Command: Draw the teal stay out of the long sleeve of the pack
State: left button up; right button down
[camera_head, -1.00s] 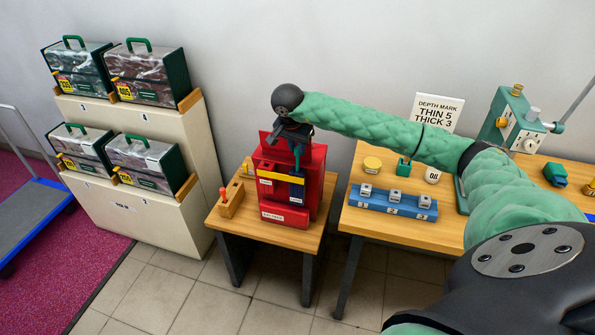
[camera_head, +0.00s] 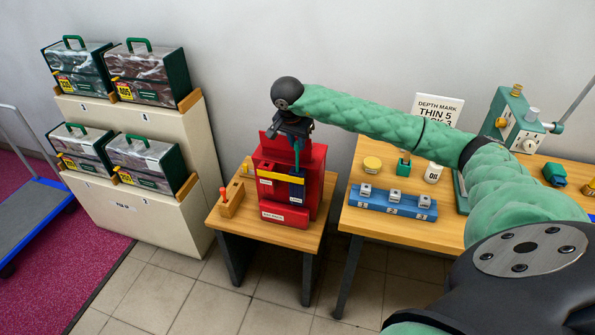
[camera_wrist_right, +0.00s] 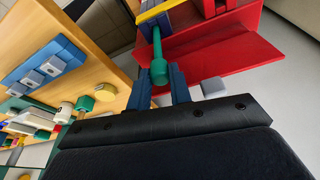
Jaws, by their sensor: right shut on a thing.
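The red pack (camera_head: 285,212) stands on the small wooden table. A long blue sleeve (camera_head: 297,190) runs down its front; it also shows at the top of the wrist view (camera_wrist_right: 150,6). The teal stay (camera_head: 297,150) sticks up out of the sleeve's upper end. In the right wrist view the stay (camera_wrist_right: 157,50) has a thin shaft and a thicker knob. My right gripper (camera_wrist_right: 159,84) is shut on the knob, a dark finger on each side. In the head view the right gripper (camera_head: 293,130) is above the pack. My left gripper is not in view.
A yellow strap (camera_head: 278,176) crosses the pack's front. A wooden block with a red peg (camera_head: 229,203) stands left of the pack. A blue tray (camera_head: 375,208) with several grey blocks is on the right-hand table. Bagged packs (camera_head: 150,78) sit on the cream rack at left.

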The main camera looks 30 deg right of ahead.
jog(key=shift+r, duration=0.15)
jog(key=shift+r, duration=0.8)
jog(key=shift+r, duration=0.35)
jog(key=shift+r+p, duration=0.4)
jog(key=shift+r, duration=0.5)
jog(key=shift+r, duration=0.15)
jog(key=shift+r, duration=0.9)
jog(key=shift+r+p, duration=0.3)
jog(key=shift+r, duration=0.85)
dwell(0.6)
